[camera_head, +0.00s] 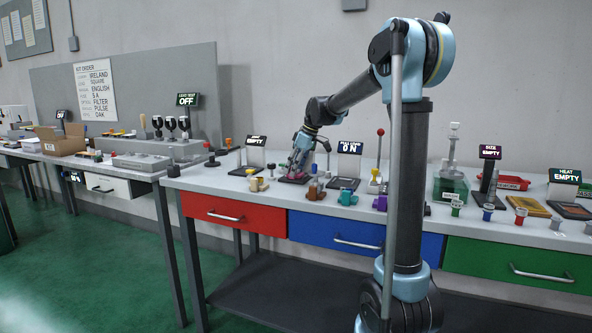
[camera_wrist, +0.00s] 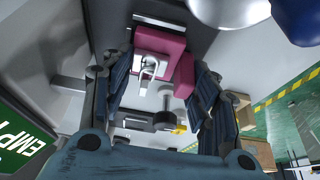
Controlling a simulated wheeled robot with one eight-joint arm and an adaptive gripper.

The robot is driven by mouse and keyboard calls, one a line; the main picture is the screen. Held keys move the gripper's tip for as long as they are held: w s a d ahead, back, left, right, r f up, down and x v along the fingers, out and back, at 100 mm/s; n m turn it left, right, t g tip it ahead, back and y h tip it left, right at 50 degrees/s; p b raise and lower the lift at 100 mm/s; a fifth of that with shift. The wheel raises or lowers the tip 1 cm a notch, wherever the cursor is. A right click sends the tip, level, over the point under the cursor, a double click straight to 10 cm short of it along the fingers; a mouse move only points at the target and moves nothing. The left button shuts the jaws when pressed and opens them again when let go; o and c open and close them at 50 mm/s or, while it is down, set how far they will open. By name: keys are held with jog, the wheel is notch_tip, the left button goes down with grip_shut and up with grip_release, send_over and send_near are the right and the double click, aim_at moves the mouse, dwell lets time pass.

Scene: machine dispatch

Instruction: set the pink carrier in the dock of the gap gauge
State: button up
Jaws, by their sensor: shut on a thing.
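The pink carrier (camera_wrist: 160,42) is between the fingers of my gripper (camera_wrist: 155,85) in the wrist view, with a small metal piece on its face. In the head view my gripper (camera_head: 297,168) points down over the table, and a little of the pink carrier (camera_head: 290,179) shows under the fingers. It is low, at a dark plate; whether it touches the plate I cannot tell. I cannot surely tell which station is the gap gauge. A small sign (camera_head: 257,141) just left of my gripper has lettering too small to read fully.
A sign reading "ON" (camera_head: 349,147) stands right of my gripper. Brown parts (camera_head: 315,190) and yellow parts (camera_head: 258,184) stand close by on the table. A red-knobbed lever (camera_head: 380,145) rises further right. In the wrist view a green sign (camera_wrist: 25,145) is close at left.

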jog(key=o, duration=1.1)
jog(key=shift+o, duration=0.2)
jog(key=v, duration=1.2)
jog(key=shift+s, duration=0.15)
